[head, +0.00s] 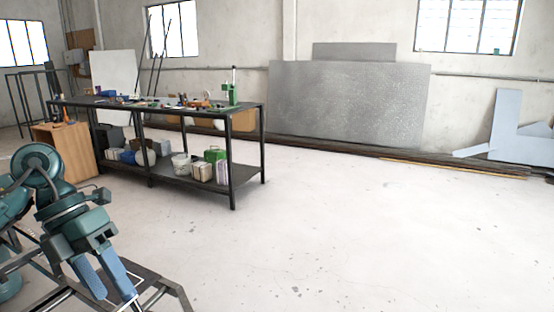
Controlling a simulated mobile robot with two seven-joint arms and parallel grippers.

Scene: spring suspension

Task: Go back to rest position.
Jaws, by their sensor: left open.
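My left gripper (124,290) shows at the lower left, pointing down, with two blue fingers set apart and nothing visible between them. It hangs over or in front of a dark metal frame at the bottom left; I cannot tell whether they touch. My left arm is teal and folded at the left edge. My right gripper is not in view.
A dark workbench (190,194) with tools on top and containers on its lower shelf stands at the left. A wooden cabinet (66,150) stands beside it. Grey panels (350,100) lean on the back wall. The concrete floor at centre and right is clear.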

